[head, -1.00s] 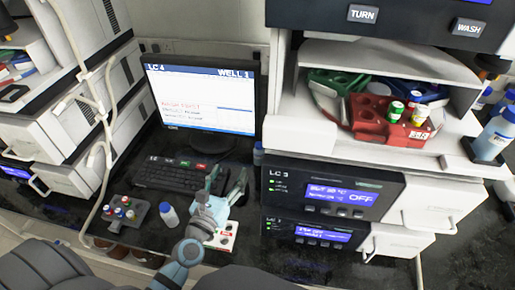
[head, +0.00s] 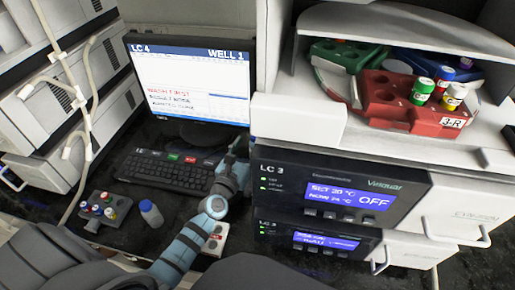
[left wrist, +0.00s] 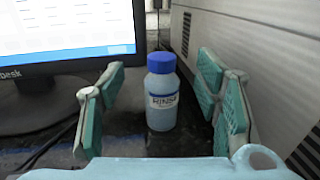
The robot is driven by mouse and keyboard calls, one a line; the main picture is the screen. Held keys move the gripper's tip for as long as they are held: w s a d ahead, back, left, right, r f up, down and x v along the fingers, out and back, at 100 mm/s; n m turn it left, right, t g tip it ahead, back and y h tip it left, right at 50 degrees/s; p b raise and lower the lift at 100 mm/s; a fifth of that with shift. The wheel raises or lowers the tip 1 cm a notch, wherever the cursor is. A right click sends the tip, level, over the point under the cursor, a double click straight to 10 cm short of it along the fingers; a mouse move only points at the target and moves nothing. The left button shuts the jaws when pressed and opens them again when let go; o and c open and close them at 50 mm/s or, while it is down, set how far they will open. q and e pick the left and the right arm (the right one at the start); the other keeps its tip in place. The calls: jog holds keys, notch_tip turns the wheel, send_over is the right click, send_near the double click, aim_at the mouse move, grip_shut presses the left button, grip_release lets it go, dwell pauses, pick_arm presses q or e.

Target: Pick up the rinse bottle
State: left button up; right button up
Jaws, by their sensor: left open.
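The rinse bottle (left wrist: 162,101) stands upright in the left wrist view, with a blue cap, pale blue liquid and a white label. It is on the dark bench between the monitor and the white instrument stack. My left gripper (left wrist: 160,88) is open, its teal fingers apart on either side of the bottle in that view. The bottle looks a little ahead of the fingertips, and I see no contact. In the head view my left gripper (head: 240,150) is partly hidden beside the stack, and this bottle is hidden. My right gripper is not in view.
Another blue-capped bottle (head: 151,214) stands near a grey vial rack (head: 100,208) on the front bench. The monitor (head: 190,85) and keyboard (head: 168,171) are left of my arm. The LC 3 module (head: 340,195) and a white drawer front (head: 298,122) crowd its right.

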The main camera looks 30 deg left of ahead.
aim_at(253, 140)
pick_arm(q)
jog(key=w, duration=0.4)
jog(key=shift+w+f+b, duration=0.1)
jog(key=shift+b, duration=0.25)
jog(key=c, duration=1.2)
jog(key=shift+r, duration=0.2)
